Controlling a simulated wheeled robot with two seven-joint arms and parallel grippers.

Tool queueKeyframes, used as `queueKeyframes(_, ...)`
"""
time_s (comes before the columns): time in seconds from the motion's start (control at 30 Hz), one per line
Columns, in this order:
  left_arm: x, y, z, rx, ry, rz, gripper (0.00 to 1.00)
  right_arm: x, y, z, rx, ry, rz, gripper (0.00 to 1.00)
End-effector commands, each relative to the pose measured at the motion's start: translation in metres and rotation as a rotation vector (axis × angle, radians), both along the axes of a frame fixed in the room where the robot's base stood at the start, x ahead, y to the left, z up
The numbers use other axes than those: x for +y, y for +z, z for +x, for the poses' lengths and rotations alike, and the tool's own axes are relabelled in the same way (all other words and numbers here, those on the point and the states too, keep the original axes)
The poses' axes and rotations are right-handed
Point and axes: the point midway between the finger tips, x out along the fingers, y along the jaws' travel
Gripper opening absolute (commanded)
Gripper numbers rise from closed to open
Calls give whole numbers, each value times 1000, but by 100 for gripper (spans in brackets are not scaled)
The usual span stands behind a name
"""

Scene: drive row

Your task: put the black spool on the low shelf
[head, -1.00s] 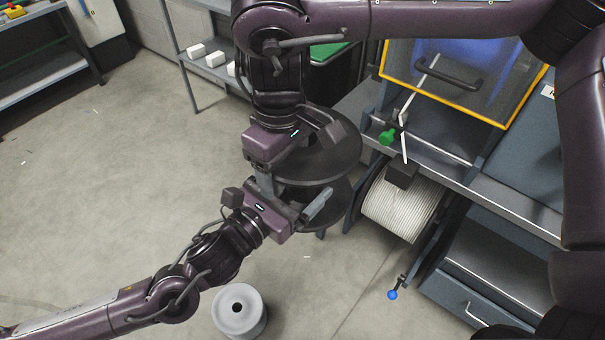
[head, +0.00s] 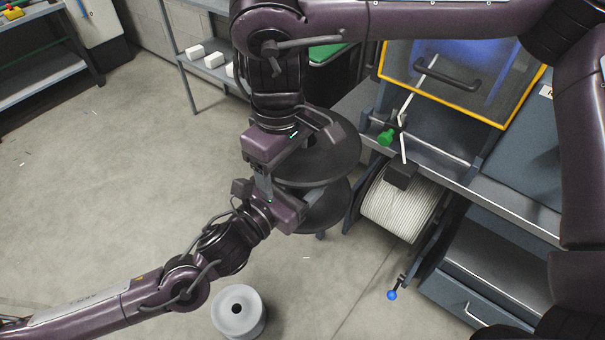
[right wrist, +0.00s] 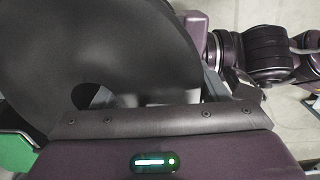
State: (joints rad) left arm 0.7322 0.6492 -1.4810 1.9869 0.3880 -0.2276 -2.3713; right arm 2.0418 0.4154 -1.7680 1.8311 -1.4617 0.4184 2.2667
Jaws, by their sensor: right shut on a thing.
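The black spool (head: 335,160) hangs in the air near the middle of the head view, its two wide round flanges one above the other. My right gripper (head: 300,140) is shut on it from above. In the right wrist view the spool's dark flange (right wrist: 110,40) fills the upper left. My left gripper (head: 275,195) is at the spool's lower left side, close against it; its fingertips are mostly hidden, and I cannot tell whether it touches. A grey rack with a low-set shelf (head: 218,76) stands at the back; I cannot tell whether it is the low shelf.
A pale grey spool (head: 239,312) stands on the floor below my left arm. A white-wound reel (head: 400,207) sits in the machine at right, with a green knob (head: 385,138) and a blue-ended lever (head: 392,295). White boxes (head: 214,60) sit on the rack. Floor at left is clear.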

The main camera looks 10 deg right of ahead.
Motion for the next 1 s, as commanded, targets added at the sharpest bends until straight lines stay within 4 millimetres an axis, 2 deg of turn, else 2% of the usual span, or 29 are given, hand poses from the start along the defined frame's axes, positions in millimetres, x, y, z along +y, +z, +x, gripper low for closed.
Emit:
queueKeyframes(0.03,-3,3,-4,-2,-11,-7,30,1,1,2,-8,2,4,70)
queueKeyframes(0.2,-3,3,-4,-2,-10,-6,30,1,1,2,-7,2,4,93)
queueKeyframes(0.43,-2,2,-2,-1,-7,-5,30,2,1,0,-3,5,4,93)
queueKeyframes(0.57,-2,2,-1,-1,-5,-4,30,2,9,1,-5,6,4,93)
queueKeyframes(1.0,-1,1,-2,0,-6,-2,30,1,93,3,-14,1,2,93)
